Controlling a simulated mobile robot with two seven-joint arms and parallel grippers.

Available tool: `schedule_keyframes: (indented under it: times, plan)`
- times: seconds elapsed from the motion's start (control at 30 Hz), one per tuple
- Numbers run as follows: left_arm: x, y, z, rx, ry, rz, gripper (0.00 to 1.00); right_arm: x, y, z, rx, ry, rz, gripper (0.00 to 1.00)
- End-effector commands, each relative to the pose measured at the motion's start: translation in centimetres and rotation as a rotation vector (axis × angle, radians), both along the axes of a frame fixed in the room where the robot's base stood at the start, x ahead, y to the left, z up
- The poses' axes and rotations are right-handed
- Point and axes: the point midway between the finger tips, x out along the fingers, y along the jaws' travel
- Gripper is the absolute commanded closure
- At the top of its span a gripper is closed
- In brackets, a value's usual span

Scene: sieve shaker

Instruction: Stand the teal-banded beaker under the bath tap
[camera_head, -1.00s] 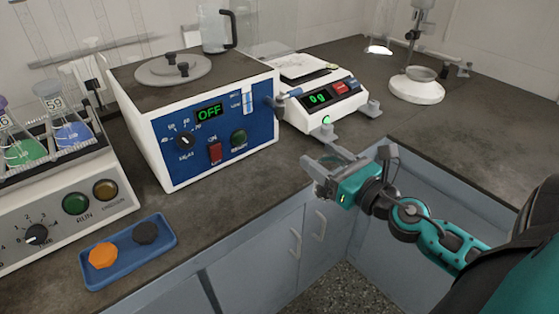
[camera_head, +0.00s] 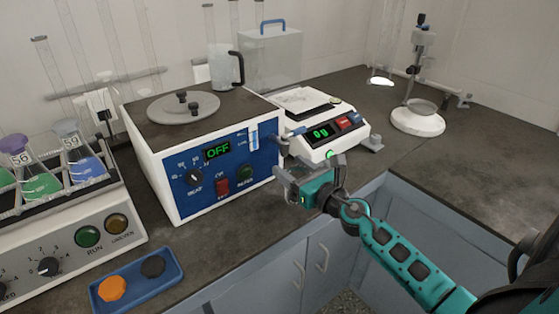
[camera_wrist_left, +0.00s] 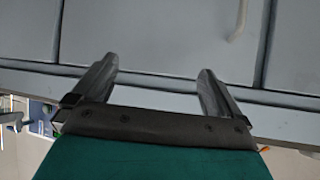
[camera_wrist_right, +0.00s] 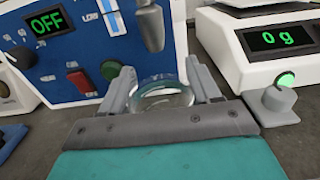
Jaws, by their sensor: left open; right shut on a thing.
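The clear glass beaker (camera_wrist_right: 163,100) is between the fingers of my right gripper (camera_wrist_right: 165,88) in the right wrist view. A faint bluish band shows near its far side. My right gripper, also in the head view (camera_head: 288,185), is shut on it in front of the bath's right corner. The bath (camera_head: 205,165) is a white box with a blue panel reading OFF. Its grey tap (camera_wrist_right: 150,27) is just beyond the beaker. I cannot tell whether the beaker's base touches the counter. My left gripper (camera_wrist_left: 155,75) is open and empty, facing grey cabinet fronts.
A balance (camera_head: 325,135) reading 0 g stands right of the bath, close to my right gripper. A blue tray (camera_head: 137,283) with an orange and a dark piece lies at the front left. A flask rack (camera_head: 60,190) is far left. Counter to the right is mostly clear.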

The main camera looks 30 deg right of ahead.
Motion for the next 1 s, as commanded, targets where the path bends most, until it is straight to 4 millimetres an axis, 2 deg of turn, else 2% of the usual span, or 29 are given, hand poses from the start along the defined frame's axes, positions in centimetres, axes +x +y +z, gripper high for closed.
schedule_keyframes:
  times: [0.27,0.47,0.5,0.57,1.0]
  plan:
    - [-0.2,-0.2,0.0,-0.004,0.007,0.001,0.0,2.2,0.2,0.1,0.001,-0.002,0.0,0.74]
    - [-0.2,-0.4,-0.1,-0.006,0.007,-0.002,0.0,5.3,0.5,0.0,0.001,-0.002,0.001,0.74]
    - [-0.2,-0.4,-0.9,-0.007,0.007,-0.001,0.0,5.3,0.5,-1.0,0.002,0.001,0.001,0.74]
    - [-0.1,-0.5,-1.2,-0.01,0.007,-0.003,0.0,5.2,0.4,-1.5,0.002,0.0,-0.001,0.74]
    - [0.3,-1.0,-1.0,-0.016,0.001,-0.011,0.0,5.2,0.4,-1.9,-0.001,0.0,0.0,0.74]
